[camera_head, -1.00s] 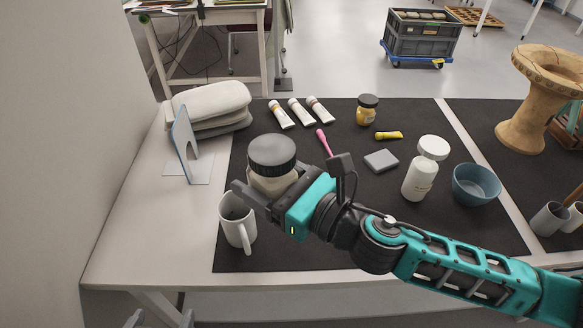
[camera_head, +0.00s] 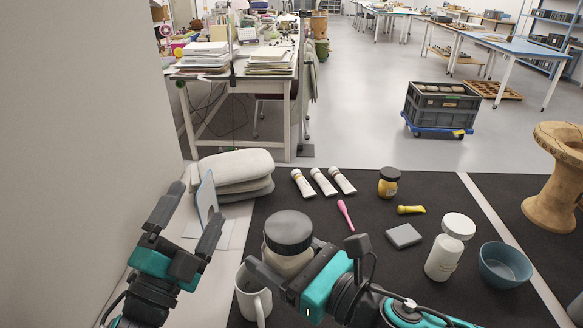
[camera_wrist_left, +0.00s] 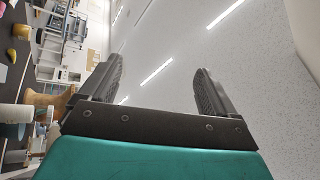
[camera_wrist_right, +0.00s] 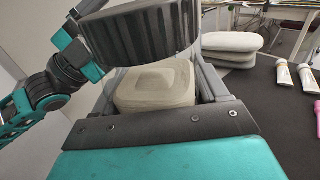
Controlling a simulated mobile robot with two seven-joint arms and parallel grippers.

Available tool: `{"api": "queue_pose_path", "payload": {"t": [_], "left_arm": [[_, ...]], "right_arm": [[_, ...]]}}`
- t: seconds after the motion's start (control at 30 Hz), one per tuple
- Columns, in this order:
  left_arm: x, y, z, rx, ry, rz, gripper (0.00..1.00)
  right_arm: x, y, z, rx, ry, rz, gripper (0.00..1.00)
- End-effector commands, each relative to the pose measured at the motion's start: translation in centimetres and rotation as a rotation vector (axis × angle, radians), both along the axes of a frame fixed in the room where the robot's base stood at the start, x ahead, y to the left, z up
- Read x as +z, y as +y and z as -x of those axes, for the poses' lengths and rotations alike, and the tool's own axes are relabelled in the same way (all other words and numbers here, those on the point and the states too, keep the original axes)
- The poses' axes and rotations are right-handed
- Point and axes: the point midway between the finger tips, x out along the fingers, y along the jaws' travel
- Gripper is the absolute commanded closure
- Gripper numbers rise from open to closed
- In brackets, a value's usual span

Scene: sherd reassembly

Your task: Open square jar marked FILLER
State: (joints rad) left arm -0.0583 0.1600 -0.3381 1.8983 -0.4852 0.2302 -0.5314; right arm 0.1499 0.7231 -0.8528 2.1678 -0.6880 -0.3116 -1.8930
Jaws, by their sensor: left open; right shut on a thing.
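The square jar (camera_head: 287,262) has a cream body and a round, ribbed dark grey lid (camera_head: 288,230), which is on it. My right gripper (camera_head: 290,272) is shut on the jar's body from the right. In the right wrist view the jar's body (camera_wrist_right: 155,86) sits between the fingers, with the lid (camera_wrist_right: 145,30) above. No FILLER marking shows on the visible sides. My left gripper (camera_head: 188,222) is open and empty, raised to the left of the jar, with its fingers pointing up. In the left wrist view (camera_wrist_left: 155,90) only ceiling and room show between its fingers.
A white mug (camera_head: 253,298) stands just in front of the jar. A bookend (camera_head: 207,199) and stacked grey pads (camera_head: 236,172) lie at the back left. Paint tubes (camera_head: 323,182), a yellow-brown jar (camera_head: 389,182), a white bottle (camera_head: 443,257) and a blue bowl (camera_head: 505,265) stand behind and right.

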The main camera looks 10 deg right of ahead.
Motion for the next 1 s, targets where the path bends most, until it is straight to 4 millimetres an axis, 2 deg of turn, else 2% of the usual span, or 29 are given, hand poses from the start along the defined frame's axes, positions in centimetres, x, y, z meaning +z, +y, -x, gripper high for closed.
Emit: {"api": "queue_pose_path", "payload": {"t": [0.03, 0.1, 0.23, 0.3, 0.4, 0.5, 0.6, 0.73, 0.9, 1.0], "left_arm": [[2.6, -1.3, -0.4, -0.001, -0.108, -0.06, 0.1], [5.7, -3.0, -0.5, 0.004, -0.254, -0.15, 0.1], [11.1, -6.5, 0.2, 0.01, -0.535, -0.302, 0.1], [13.6, -8.7, 1.2, -0.006, -0.69, -0.367, 0.1], [16.4, -12.1, 3.4, -0.069, -0.909, -0.436, 0.1], [18.2, -15.4, 6.0, -0.162, -1.119, -0.493, 0.1], [19.0, -18.2, 8.8, -0.262, -1.328, -0.554, 0.1], [18.7, -21.1, 12.2, -0.402, -1.593, -0.645, 0.1], [16.7, -23.2, 15.2, -0.608, -1.919, -0.79, 0.1], [14.9, -23.5, 16.1, -0.743, -2.096, -0.888, 0.1]], "right_arm": [[0.2, 0.0, 0.0, 0.001, -0.004, -0.002, 1.0], [0.2, 0.0, 0.0, 0.001, -0.004, -0.002, 1.0], [0.2, 0.0, 0.0, 0.001, -0.004, -0.002, 1.0], [0.2, 0.0, 0.0, 0.001, -0.004, -0.002, 1.0], [0.2, 0.0, 0.0, 0.001, -0.004, -0.002, 1.0], [0.2, 0.0, 0.0, 0.001, -0.004, -0.002, 1.0], [0.2, 0.0, 0.0, 0.001, -0.004, -0.002, 1.0], [0.2, 0.0, 0.0, 0.001, -0.004, -0.002, 1.0], [0.2, 0.0, 0.0, 0.001, -0.004, -0.002, 1.0], [0.2, 0.0, 0.0, 0.001, -0.004, -0.002, 1.0]]}}
